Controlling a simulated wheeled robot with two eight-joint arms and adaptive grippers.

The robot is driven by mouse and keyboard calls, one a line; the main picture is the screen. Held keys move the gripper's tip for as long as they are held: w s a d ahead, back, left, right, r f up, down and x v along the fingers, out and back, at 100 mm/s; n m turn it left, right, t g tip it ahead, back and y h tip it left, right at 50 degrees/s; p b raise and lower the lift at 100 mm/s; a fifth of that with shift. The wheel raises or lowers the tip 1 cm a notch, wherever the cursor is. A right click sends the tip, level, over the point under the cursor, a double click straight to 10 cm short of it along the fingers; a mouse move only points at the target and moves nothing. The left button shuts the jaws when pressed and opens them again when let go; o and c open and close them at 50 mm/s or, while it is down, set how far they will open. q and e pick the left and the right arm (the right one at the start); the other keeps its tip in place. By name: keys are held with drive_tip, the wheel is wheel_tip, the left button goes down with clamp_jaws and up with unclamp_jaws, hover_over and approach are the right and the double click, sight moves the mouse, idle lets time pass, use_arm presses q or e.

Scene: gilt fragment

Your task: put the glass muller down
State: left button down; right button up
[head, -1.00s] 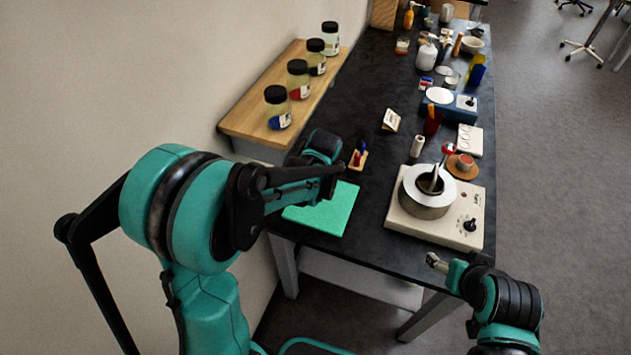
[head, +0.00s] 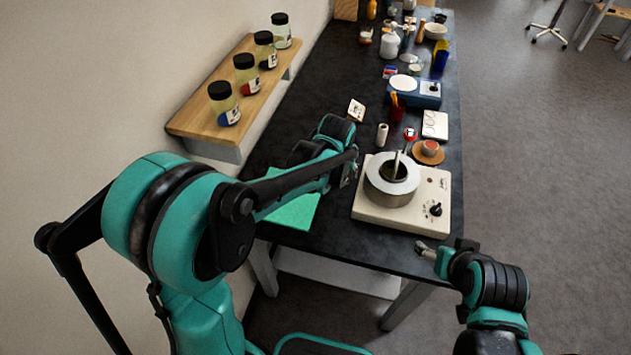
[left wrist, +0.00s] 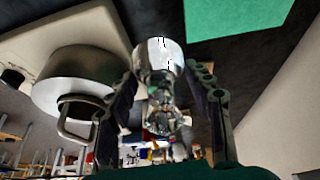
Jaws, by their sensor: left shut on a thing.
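The glass muller (left wrist: 160,115) is clear and shiny, with a wide flat end and a narrower knobbed part, in the left wrist view. My left gripper (left wrist: 165,85) is shut on it, one finger on each side. In the head view my left gripper (head: 348,170) is over the black table, between the green mat (head: 292,213) and the hot plate; the muller is hardly visible there. The mat partly shows behind my left forearm and at the top right of the wrist view (left wrist: 235,25). My right gripper (head: 428,250) is by the table's front edge; its finger opening is unclear.
The cream hot plate (head: 415,215) carries a metal pot (head: 385,195) with a rod in it, close right of my left gripper. A white roll (head: 382,134) and a card (head: 356,110) stand behind. A wooden shelf (head: 205,120) with several jars is at left.

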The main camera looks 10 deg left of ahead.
use_arm(q)
drive_tip(key=w+a+f, duration=0.1)
drive_tip(key=a+f, duration=0.1)
drive_tip(key=a, duration=0.1)
drive_tip(key=w+a+f+b, duration=0.1)
drive_tip(key=a+f, duration=0.1)
drive_tip(key=a, duration=0.1)
drive_tip(key=w+a+f+b, duration=0.1)
drive_tip(key=a+f, duration=0.1)
drive_tip(key=a, duration=0.1)
drive_tip(key=shift+w+a+f, duration=0.15)
drive_tip(key=shift+w+a, duration=0.05)
drive_tip(key=shift+a, duration=0.05)
wheel_tip(320, 180, down, 4)
drive_tip(key=shift+r+b, duration=0.25)
drive_tip(key=shift+b, duration=0.65)
drive_tip(key=shift+f, duration=0.15)
drive_tip(key=shift+f, duration=0.2)
drive_tip(key=c, duration=0.6)
unclamp_jaws()
drive_tip(key=shift+c, duration=0.2)
drive_tip(key=shift+r, duration=0.1)
